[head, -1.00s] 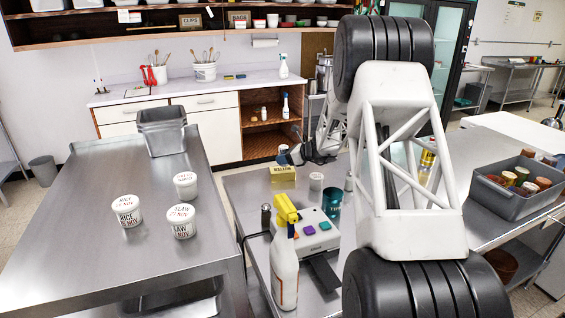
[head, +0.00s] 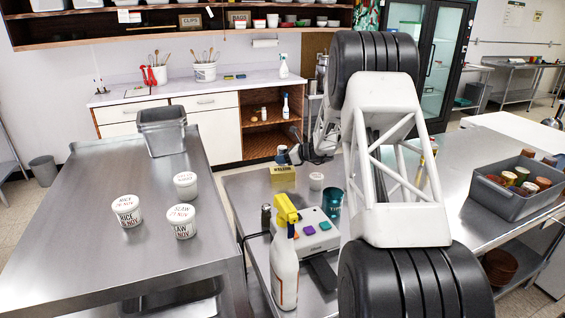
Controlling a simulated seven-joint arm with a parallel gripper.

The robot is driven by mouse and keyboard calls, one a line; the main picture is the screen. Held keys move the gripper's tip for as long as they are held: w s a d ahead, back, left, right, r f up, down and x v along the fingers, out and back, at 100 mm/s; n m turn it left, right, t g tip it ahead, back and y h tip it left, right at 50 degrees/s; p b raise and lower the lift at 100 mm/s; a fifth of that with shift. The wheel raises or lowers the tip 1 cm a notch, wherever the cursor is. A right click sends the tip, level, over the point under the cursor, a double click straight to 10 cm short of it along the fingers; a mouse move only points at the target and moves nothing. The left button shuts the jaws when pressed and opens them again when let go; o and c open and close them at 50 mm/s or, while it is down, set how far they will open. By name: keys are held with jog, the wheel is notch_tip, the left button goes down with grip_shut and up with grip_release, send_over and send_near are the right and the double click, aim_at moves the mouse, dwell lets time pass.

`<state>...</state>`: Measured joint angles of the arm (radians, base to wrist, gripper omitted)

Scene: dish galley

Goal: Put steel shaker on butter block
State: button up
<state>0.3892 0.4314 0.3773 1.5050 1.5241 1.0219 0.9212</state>
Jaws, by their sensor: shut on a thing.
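The butter block (head: 283,180) is a yellow block with dark lettering, standing on the steel table near its far left end. My gripper (head: 291,156) is just above and behind it, seen small and partly hidden by its own links. It is shut on a small grey object that looks like the steel shaker (head: 283,154), held over the butter block. I cannot tell whether the shaker touches the block's top.
A white cup (head: 316,181), a teal cup (head: 331,204), a device with coloured buttons (head: 308,232), a dark-topped cylinder (head: 266,217) and a yellow-headed spray bottle (head: 285,265) stand nearby. A grey bin of cans (head: 515,203) is at right.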

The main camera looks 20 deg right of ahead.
jog(key=shift+f, duration=0.95)
jog(key=shift+f, duration=0.15)
jog(key=o, duration=1)
jog(key=shift+c, duration=0.2)
jog(key=v, duration=1.2)
